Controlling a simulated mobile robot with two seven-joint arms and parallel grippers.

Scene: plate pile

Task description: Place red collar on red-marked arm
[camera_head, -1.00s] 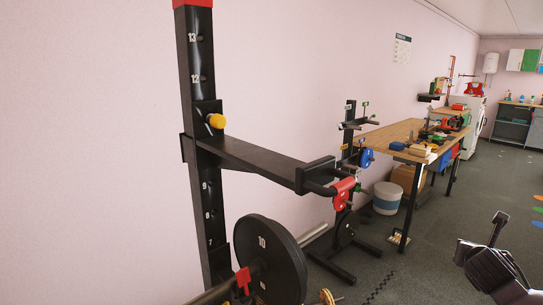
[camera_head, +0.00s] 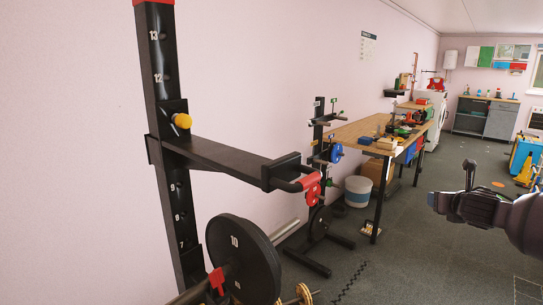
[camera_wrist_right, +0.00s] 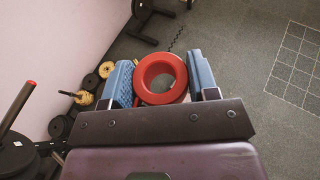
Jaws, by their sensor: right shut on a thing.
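A red ring-shaped collar (camera_wrist_right: 141,80) sits between the blue pads of my right gripper (camera_wrist_right: 162,75) in the right wrist view. The gripper is shut on it, with the ring's opening facing the camera. In the head view my right gripper (camera_head: 468,185) is at the right, clear of the racks; the collar cannot be made out there. A black plate stand (camera_head: 318,135) with several short arms stands behind the near rack and carries a blue piece (camera_head: 336,153). A red piece (camera_head: 310,187) shows by the near rack's arm tip. My left gripper is not in view.
The near black rack (camera_head: 166,90) has a yellow knob (camera_head: 181,121) and a jutting arm (camera_head: 220,158). A black weight plate (camera_head: 240,255) stands below. A wooden workbench (camera_head: 355,130) and white bucket (camera_head: 357,191) lie beyond. Floor at right is open.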

